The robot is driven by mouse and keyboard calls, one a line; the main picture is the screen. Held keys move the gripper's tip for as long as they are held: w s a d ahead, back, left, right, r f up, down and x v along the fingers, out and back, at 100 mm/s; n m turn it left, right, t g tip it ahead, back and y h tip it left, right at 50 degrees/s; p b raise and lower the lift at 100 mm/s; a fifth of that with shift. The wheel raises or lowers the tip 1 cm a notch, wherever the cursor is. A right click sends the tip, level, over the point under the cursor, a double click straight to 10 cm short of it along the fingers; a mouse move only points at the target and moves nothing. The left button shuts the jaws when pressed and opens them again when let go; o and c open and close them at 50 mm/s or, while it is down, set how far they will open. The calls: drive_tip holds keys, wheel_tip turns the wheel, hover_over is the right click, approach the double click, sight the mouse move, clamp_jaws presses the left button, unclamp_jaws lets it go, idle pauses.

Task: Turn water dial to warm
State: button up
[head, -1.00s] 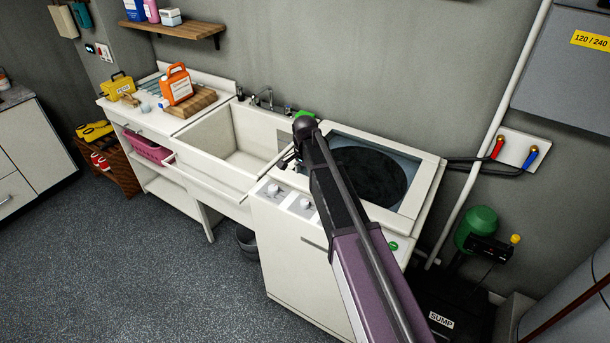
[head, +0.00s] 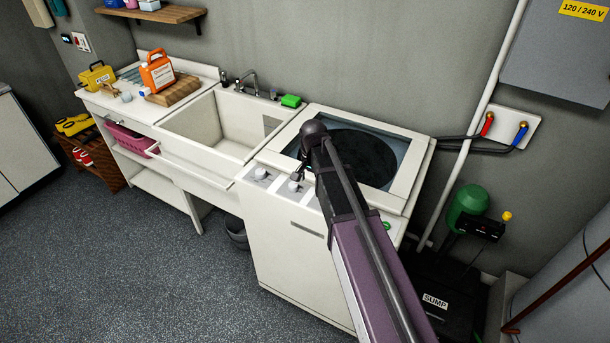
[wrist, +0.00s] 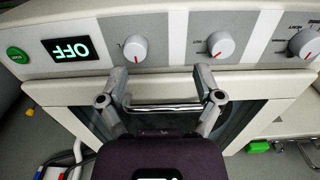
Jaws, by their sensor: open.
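The washer's sloped control panel shows in the wrist view (wrist: 170,58) with three white dials: left (wrist: 135,48), middle (wrist: 221,44) and right (wrist: 305,43). Each has a red pointer mark at its lower side in the picture. The lettering is upside down, and I cannot tell which is the water dial. My gripper (wrist: 162,78) is open and empty, its fingertips at the panel's edge below the left and middle dials, apart from both.
An OFF display (wrist: 70,48) and a green button (wrist: 17,54) sit left on the panel in the wrist view. The washer's glass lid (head: 355,158) lies beneath my arm. A sink (head: 205,130) with a green sponge (head: 291,101) stands left; open floor lies in front.

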drive_tip(key=s+d+f+n+b, duration=0.3)
drive_tip(key=s+d+f+b, duration=0.1)
drive_tip(key=s, duration=0.4)
drive_tip(key=s+d+f+n+b, duration=0.3)
drive_tip(key=s+d+f+b, duration=0.2)
drive_tip(key=s+f+b, duration=0.2)
drive_tip(key=shift+s+d+f+n, duration=0.15)
drive_tip(key=shift+s+f+n, duration=0.2)
drive_tip(key=shift+s, duration=0.8)
idle(1.7)
